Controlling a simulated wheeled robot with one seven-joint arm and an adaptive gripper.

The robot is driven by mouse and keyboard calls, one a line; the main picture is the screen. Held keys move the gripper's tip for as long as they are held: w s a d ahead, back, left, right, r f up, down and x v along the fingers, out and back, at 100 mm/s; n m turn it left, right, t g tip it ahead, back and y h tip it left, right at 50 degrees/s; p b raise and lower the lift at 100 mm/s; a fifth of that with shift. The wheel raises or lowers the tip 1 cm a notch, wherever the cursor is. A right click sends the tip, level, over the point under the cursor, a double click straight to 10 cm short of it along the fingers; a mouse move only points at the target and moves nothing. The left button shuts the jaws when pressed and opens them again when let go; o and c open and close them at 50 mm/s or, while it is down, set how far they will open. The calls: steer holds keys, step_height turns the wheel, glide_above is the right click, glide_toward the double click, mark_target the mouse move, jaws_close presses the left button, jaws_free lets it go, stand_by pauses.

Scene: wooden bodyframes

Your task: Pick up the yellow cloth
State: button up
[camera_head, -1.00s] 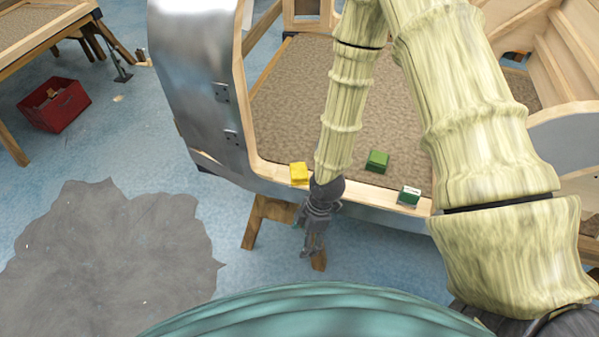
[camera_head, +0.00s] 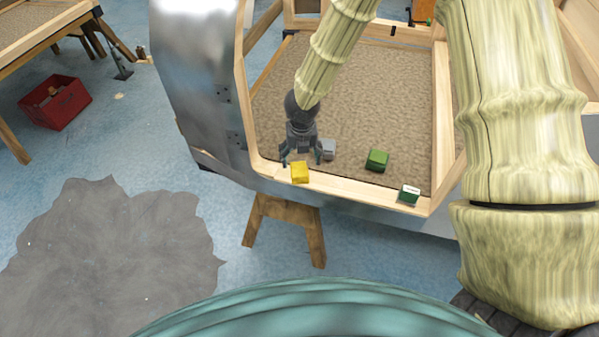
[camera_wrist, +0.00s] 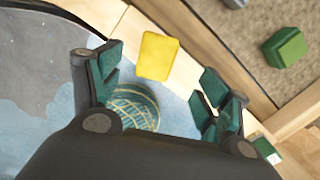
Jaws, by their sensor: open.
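The yellow cloth (camera_head: 300,172) is a small folded block lying on the front wooden rail of the bodyframe. In the wrist view the yellow cloth (camera_wrist: 157,56) lies ahead of the fingers, roughly in line with the gap between them and apart from both. My gripper (camera_head: 302,160) is open and empty, just behind and above the cloth in the head view. Its spread fingers with teal pads also show in the wrist view (camera_wrist: 160,95).
A green block (camera_head: 377,160) and a grey object (camera_head: 328,149) lie on the brown floor of the wooden bodyframe (camera_head: 350,195). A green and white box (camera_head: 408,194) sits on the front rail at the right. A trestle (camera_head: 285,213) stands below. A red crate (camera_head: 55,102) is far left.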

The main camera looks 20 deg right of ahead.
mark_target(300, 169)
steer(key=shift+w+f+p, duration=0.15)
steer(key=shift+f+p, duration=0.05)
steer(key=shift+f, duration=1.6)
steer(key=shift+w+f+p, duration=0.15)
steer(key=shift+f, duration=1.6)
steer(key=c, duration=1)
steer(key=shift+r, duration=0.15)
steer(key=shift+c, duration=0.2)
steer(key=shift+r, duration=1.55)
steer(key=s+d+r+b, duration=0.1)
steer(key=s+b, duration=0.9)
steer(key=s, duration=0.6)
steer(key=shift+d+r+b, duration=0.15)
steer(key=shift+r+b, duration=0.15)
steer(key=shift+r, duration=0.05)
